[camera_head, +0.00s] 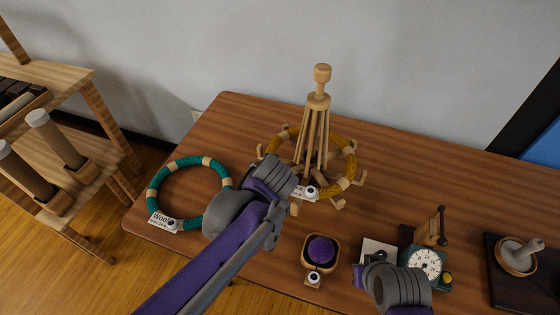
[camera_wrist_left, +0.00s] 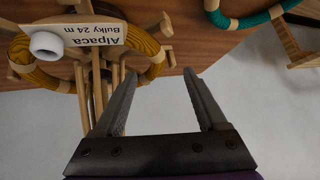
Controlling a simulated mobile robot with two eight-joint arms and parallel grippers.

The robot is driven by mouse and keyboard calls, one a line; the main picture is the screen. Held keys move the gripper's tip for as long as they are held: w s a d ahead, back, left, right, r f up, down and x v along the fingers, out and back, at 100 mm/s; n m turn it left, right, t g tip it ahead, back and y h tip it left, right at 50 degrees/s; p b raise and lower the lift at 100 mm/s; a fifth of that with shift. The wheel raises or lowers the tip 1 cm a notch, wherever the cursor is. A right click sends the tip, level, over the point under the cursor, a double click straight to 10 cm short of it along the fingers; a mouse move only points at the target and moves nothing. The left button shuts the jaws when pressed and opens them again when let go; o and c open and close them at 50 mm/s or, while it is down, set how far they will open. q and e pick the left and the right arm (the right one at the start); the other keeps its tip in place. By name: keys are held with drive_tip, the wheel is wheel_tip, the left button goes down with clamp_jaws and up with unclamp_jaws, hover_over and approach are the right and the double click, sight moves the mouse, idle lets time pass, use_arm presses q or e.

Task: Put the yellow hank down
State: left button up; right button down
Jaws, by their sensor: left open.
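The yellow hank (camera_head: 347,163) is a mustard ring with pale ties. It lies around the wooden stand (camera_head: 317,125), near its splayed feet, on the table. In the left wrist view the yellow hank (camera_wrist_left: 140,40) carries an "Alpaca Bulky 24 m" tag (camera_wrist_left: 75,33). My left gripper (camera_head: 284,172) is in front of the hank's left side and hides part of it. In the left wrist view my left gripper (camera_wrist_left: 160,85) is open with nothing between its fingers. My right gripper (camera_head: 372,272) is low at right; its fingers are mostly hidden.
A teal hank (camera_head: 152,193) with a tag lies on the table at left. A purple ball in a wooden dish (camera_head: 321,267), a dial scale (camera_head: 425,262) and a small bowl on a dark tray (camera_head: 500,288) stand at front and right. The table's back right is clear.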

use_arm(q)
drive_tip(key=w+f, duration=0.2)
drive_tip(key=w, duration=0.1)
drive_tip(key=w+f, duration=0.1)
drive_tip(key=w, duration=0.1)
drive_tip(key=shift+d+b, duration=0.15)
drive_tip(key=shift+b, duration=0.2)
drive_tip(key=shift+b+x, duration=0.3)
drive_tip(key=shift+x, duration=2.7)
drive_tip(key=shift+s, duration=0.15)
clamp_jaws()
